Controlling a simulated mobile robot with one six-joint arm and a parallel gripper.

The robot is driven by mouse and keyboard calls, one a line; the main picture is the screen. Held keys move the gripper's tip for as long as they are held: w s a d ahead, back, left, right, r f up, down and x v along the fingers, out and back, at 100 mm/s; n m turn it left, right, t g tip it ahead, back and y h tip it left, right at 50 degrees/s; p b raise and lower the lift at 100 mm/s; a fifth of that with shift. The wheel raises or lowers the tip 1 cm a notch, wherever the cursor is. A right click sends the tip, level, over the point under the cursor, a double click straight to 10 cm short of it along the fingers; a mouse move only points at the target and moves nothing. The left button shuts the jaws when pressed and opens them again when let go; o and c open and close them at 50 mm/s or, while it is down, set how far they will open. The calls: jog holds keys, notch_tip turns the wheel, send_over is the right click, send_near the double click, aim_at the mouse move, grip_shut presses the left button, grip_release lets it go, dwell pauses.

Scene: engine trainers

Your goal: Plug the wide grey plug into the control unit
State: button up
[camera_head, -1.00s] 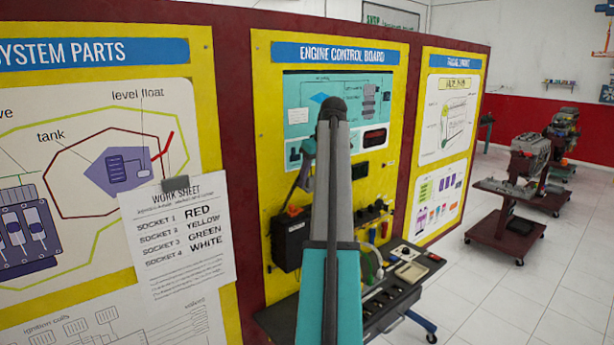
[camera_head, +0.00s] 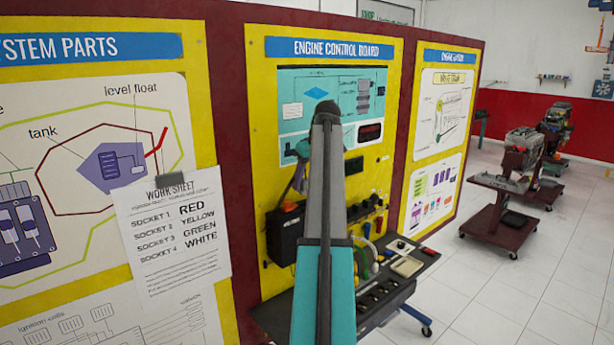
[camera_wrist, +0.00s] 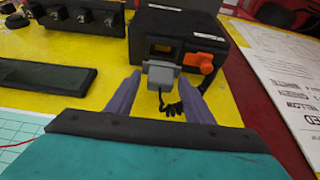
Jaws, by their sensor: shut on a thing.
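In the wrist view my gripper (camera_wrist: 160,98) is shut on the wide grey plug (camera_wrist: 160,74), with one purple finger on each side. A dark coiled cable (camera_wrist: 170,106) hangs from the plug. Just beyond the plug is the black control unit (camera_wrist: 150,30), with an opening in its near face and an orange lever (camera_wrist: 203,63) to the right. The plug covers the lower part of that face; I cannot tell whether they touch. In the head view the control unit (camera_head: 287,238) is on the yellow engine control board (camera_head: 272,150), and my arm hides the plug.
A row of dark sockets (camera_wrist: 85,17) is left of the unit in the wrist view. A dark panel (camera_wrist: 45,75) is nearer left. In the head view a cluttered shelf (camera_head: 385,292) stands below the board, and a work sheet (camera_head: 172,235) hangs at left.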

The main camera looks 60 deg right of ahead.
aim_at(306, 189)
jog(key=shift+f, duration=1.5)
jog(key=shift+s+f+b, duration=0.1)
jog(key=shift+f+b, duration=0.25)
jog(key=shift+f, duration=0.3)
dwell(0.7)
jog(key=o, duration=0.8)
jog(key=shift+a+f, duration=0.1)
jog(key=shift+w+p+v, duration=0.2)
jog(key=shift+p+v, duration=0.15)
jog(key=shift+v, duration=2.5)
jog(key=shift+r, duration=0.55)
